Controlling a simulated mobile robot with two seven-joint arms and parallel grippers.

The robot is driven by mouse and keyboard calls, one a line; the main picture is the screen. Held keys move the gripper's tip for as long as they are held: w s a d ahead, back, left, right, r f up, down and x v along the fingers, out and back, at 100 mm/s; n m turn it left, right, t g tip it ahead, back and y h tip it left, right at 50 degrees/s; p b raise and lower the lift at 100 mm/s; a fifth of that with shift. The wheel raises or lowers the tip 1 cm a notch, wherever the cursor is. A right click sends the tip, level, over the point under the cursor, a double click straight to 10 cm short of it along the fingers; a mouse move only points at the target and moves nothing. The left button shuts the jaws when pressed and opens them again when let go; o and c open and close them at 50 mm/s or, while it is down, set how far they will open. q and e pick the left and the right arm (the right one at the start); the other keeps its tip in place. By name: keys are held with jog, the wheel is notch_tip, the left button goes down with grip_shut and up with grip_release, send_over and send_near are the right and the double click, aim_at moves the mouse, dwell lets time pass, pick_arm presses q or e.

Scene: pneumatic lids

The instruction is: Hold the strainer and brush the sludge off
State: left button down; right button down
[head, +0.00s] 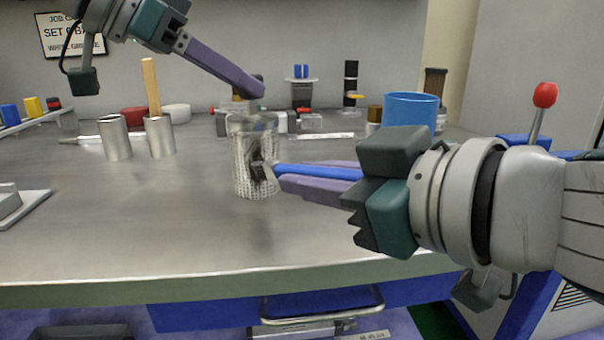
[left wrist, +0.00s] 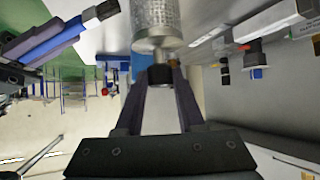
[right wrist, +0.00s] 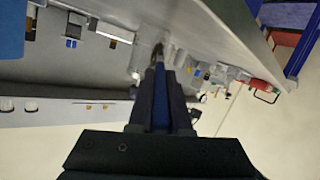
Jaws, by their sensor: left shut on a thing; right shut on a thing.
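The strainer (head: 243,165), a silvery mesh cylinder with a smooth metal top, is upright over the bench's middle. My left gripper (head: 257,88) is shut on its dark top knob from above; the left wrist view shows the knob (left wrist: 160,75) between the fingertips and the mesh (left wrist: 158,16) beyond. My right gripper (head: 285,175) is shut on the blue-handled brush (head: 320,172), held roughly level. Its dark bristle head (head: 259,172) is at the strainer's right front, seemingly touching. The blue handle also shows in the right wrist view (right wrist: 160,100). I cannot make out sludge apart from the dark bristles.
Two metal cups (head: 115,140) (head: 160,138) stand left, the second with a wooden stick. A blue cup (head: 411,108) stands behind my right gripper. Small parts and fittings line the back. A red-knobbed lever (head: 544,96) is at right. The bench front (head: 130,235) is clear.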

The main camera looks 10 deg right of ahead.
jog(key=shift+w, duration=0.55)
dwell(0.8)
jog(key=shift+r, duration=0.1)
jog(key=shift+r, duration=1.1)
jog(key=shift+f, duration=0.1)
jog(key=shift+f, duration=1.2)
jog(key=shift+f, duration=0.1)
jog(key=shift+f, duration=0.45)
jog(key=shift+f, duration=0.1)
